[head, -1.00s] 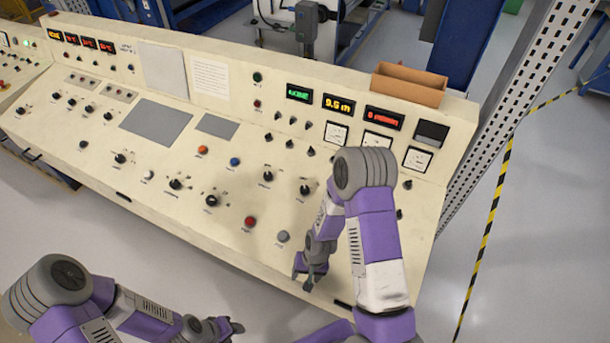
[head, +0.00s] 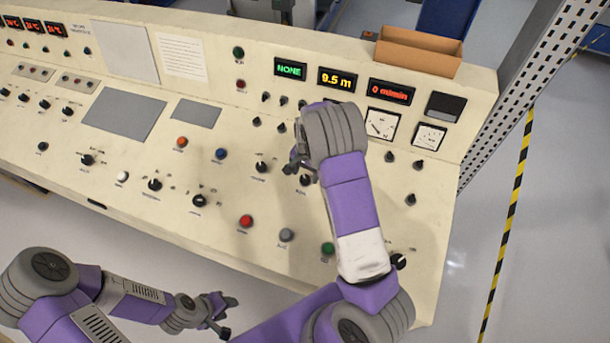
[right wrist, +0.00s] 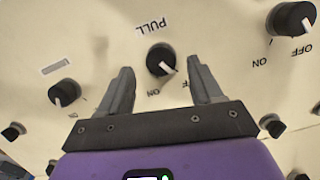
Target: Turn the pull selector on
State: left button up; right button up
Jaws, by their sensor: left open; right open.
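The pull selector (right wrist: 160,60) is a round black knob with a white pointer, under the label PULL in the right wrist view. ON and OFF are printed by it, and the pointer is turned toward the OFF side. My right gripper (right wrist: 163,88) is open, with one finger on each side of the knob and nothing held. In the head view my right gripper (head: 300,160) is over the panel, and my arm hides part of that area. My left gripper (head: 228,315) is open and empty, in front of the panel's front edge.
The cream control panel (head: 330,265) carries many knobs and buttons. Another ON/OFF knob (right wrist: 291,18) and a knob with a blank label (right wrist: 64,92) flank the selector. A cardboard box (head: 418,52) sits on the panel's top.

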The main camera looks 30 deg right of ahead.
jog(key=shift+w+f, duration=0.15)
jog(key=shift+f, duration=1.05)
jog(key=shift+c, duration=0.2)
jog(key=c, duration=1)
